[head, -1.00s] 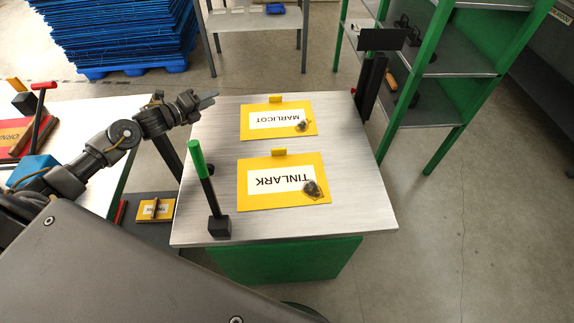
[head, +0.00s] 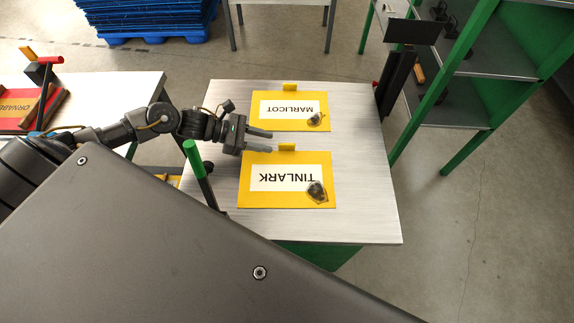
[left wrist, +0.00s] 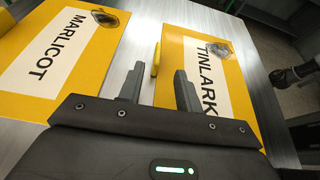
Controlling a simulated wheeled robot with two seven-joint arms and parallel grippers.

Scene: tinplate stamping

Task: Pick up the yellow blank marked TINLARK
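The yellow blank marked TINLARK (head: 248,199) lies flat on the metal table, nearer to me in the head view. It has a white label, a dark round piece near its lower right corner and a yellow tab (head: 287,147) at its far edge. It also shows at the right in the left wrist view (left wrist: 193,40). My left gripper (head: 270,141) is open and empty, its fingers pointing right, just left of the tab. In the left wrist view the tab (left wrist: 155,60) shows beyond and between the two fingers. My right gripper is not in view.
A second yellow blank marked MARLICOT (head: 258,100) lies just beyond on the same table (head: 360,190). A green-topped post (head: 196,160) stands at the table's left side. A dark stand (head: 400,75) and green shelves (head: 470,90) are at the right.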

